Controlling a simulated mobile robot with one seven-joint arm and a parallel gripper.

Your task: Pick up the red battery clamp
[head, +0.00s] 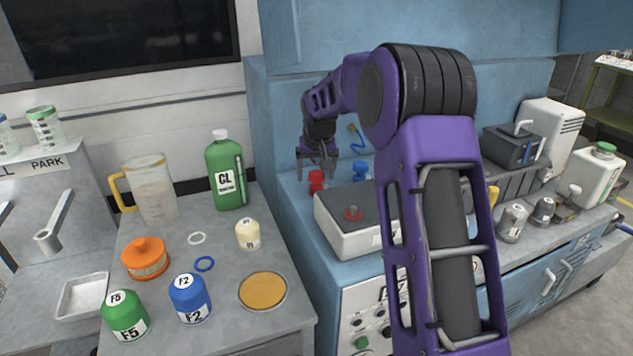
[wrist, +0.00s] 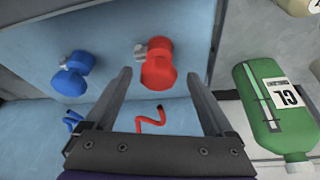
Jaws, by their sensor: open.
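The red battery clamp (head: 316,181) stands on the blue cabinet top, behind the grey-topped charger box. In the wrist view the red clamp (wrist: 158,63) lies between and just beyond the fingertips, with a small metal stub on its left. My gripper (head: 317,158) is above the red clamp in the head view, pointing down. In the wrist view my gripper (wrist: 158,75) has its two fingers apart and nothing held between them. A blue clamp (head: 361,172) stands right of the red one; it is at upper left in the wrist view (wrist: 72,74).
The white box with a grey top (head: 350,235) stands in front of the clamps. A green CL bottle (head: 227,170) stands left on the bench; it is at right in the wrist view (wrist: 270,110). A red cable (wrist: 150,122) shows near the finger bases. The blue cabinet wall rises behind.

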